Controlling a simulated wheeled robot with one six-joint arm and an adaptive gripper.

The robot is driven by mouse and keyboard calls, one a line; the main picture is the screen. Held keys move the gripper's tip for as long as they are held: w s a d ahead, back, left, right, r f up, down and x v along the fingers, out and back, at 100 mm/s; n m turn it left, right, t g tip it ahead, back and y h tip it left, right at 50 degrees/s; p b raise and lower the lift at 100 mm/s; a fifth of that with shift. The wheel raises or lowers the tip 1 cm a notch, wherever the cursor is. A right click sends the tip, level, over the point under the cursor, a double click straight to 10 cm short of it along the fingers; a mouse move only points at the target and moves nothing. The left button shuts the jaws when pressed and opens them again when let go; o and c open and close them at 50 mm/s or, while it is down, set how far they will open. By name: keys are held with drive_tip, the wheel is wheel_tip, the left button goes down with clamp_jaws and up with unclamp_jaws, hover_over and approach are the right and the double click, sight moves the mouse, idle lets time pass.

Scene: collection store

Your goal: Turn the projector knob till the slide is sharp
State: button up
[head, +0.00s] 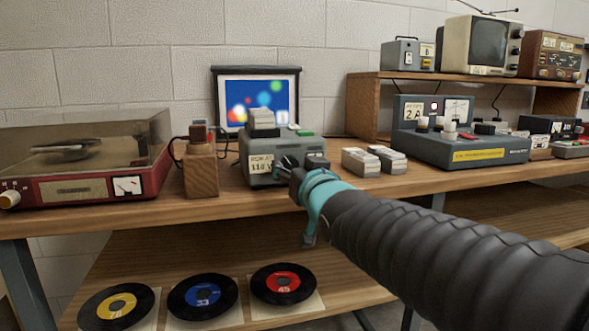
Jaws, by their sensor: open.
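The grey-green slide projector (258,170) stands on the wooden bench, left of the picture's middle, with a paper label on its front. A screen (256,100) behind it shows soft coloured blobs on blue; the picture looks blurred. My gripper (283,163) is at the projector's front right, its fingers pointing at the body. It is open, and its fingers and wrist cover that part of the front. I cannot make out the knob, nor whether the fingers touch it.
A record player (90,187) and a wooden block (201,176) stand left. White slide boxes (361,161) and a grey instrument (462,148) stand right. A raised shelf (362,110) holds more devices. Records (203,296) lie on the lower shelf. Bare bench lies in front of the projector.

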drive_tip(key=v, duration=1.1)
drive_tip(key=shift+s, duration=0.2)
drive_tip(key=s+d+f+g+h, duration=0.2)
drive_tip(key=f+g, duration=0.1)
drive_tip(key=f, duration=0.4)
drive_tip(key=s+d+f+g+h, duration=0.1)
drive_tip(key=d+f+g+h, duration=0.15)
drive_tip(key=f, duration=0.45)
drive_tip(key=s+d+f+m+g+h+p, duration=0.1)
drive_tip(key=s+d+f+g, duration=0.5)
drive_tip(key=s, duration=0.7)
wheel_tip(320, 180, down, 3)
drive_tip(key=shift+s+d+f+m+p, duration=0.25)
drive_tip(key=shift+d+m+p, duration=0.55)
drive_tip(key=shift+d+p, duration=0.25)
drive_tip(key=shift+h, duration=0.25)
